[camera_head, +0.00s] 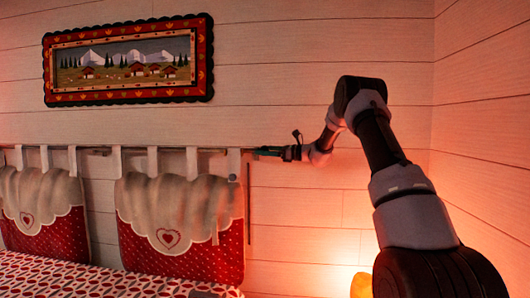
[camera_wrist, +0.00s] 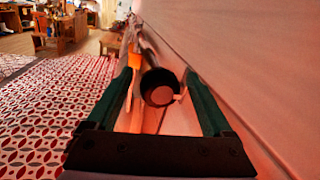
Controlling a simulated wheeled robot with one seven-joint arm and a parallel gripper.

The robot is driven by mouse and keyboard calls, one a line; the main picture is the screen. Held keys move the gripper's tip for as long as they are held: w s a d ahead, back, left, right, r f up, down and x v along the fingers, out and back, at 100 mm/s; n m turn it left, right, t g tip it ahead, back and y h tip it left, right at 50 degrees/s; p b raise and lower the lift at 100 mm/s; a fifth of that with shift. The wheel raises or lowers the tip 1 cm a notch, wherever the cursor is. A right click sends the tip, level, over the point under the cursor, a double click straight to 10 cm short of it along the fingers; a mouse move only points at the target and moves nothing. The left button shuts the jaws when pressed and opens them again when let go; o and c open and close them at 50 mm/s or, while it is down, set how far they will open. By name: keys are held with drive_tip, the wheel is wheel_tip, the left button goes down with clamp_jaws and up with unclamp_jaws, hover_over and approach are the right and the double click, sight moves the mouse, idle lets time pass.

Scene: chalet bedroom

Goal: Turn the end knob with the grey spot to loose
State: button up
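The end knob (camera_wrist: 152,80) is a dark round cap on the near end of the rod, with a paler grey-pink spot (camera_wrist: 161,95) on its end face. In the wrist view my gripper (camera_wrist: 160,74) has its two green fingers apart, one on each side of the knob. A gap shows on the left; the right finger is close, and I cannot tell whether it touches. In the head view my gripper (camera_head: 268,151) is at the right end of the curtain-like rod (camera_head: 106,150), and it hides the knob there.
Red cushions (camera_head: 180,235) hang from the rod by white loops (camera_head: 192,162) above a red-and-white patterned bed (camera_head: 60,275). The plank wall (camera_wrist: 240,60) runs close along the right of my gripper in the wrist view. A framed picture (camera_head: 128,98) hangs above.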

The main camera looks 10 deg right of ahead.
drive_tip(key=shift+d, duration=0.1)
drive_tip(key=v, duration=1)
drive_tip(key=shift+s+d, duration=0.15)
drive_tip(key=shift+d, duration=0.1)
drive_tip(key=shift+r, duration=0.1)
drive_tip(key=s+a+r+n+g+h, duration=0.3)
drive_tip(key=s+a+n, duration=0.15)
drive_tip(key=s, duration=0.65)
drive_tip(key=s+a+r+n+g+h, duration=0.2)
drive_tip(key=s+a+r+n+h, duration=0.15)
drive_tip(key=s+a, duration=0.45)
drive_tip(key=s+d+f+n+t+h, duration=0.1)
drive_tip(key=s+d+n+h, duration=0.1)
drive_tip(key=s, duration=0.7)
drive_tip(key=s+d+f+n+t+h, duration=0.1)
drive_tip(key=s+d+n+h, duration=0.2)
drive_tip(key=s, duration=0.6)
drive_tip(key=s+d+f+n+t+h, duration=0.1)
drive_tip(key=s+n, duration=0.4)
drive_tip(key=s, duration=0.5)
drive_tip(key=shift+d+f+h, duration=0.45)
drive_tip(key=shift+d+h, duration=0.3)
drive_tip(key=shift+d, duration=0.25)
